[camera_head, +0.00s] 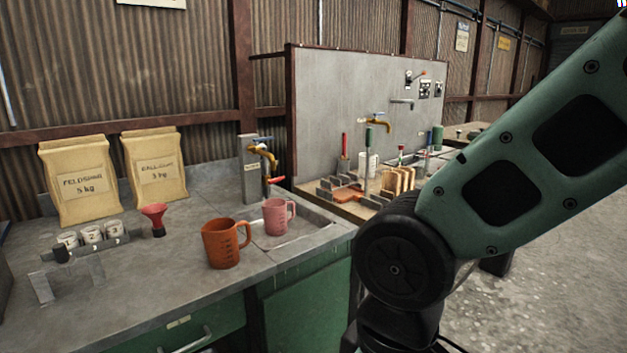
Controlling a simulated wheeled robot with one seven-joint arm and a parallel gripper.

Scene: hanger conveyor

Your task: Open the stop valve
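A brass tap (264,158) with a blue handle (259,140) stands on a grey post (250,168) at the back of the left bench. A red lever (276,180) sticks out to the right, below the tap. No readable label shows which of these is the stop valve. My gripper is out of view; only my green arm shows at the right.
An orange jug (223,244) and a pink jug (278,217) stand near the sink (303,226). A red funnel (154,219), small jars (91,234) and two paper sacks (89,181) are farther left. My arm hides part of the second bench. Open floor (572,240) lies right.

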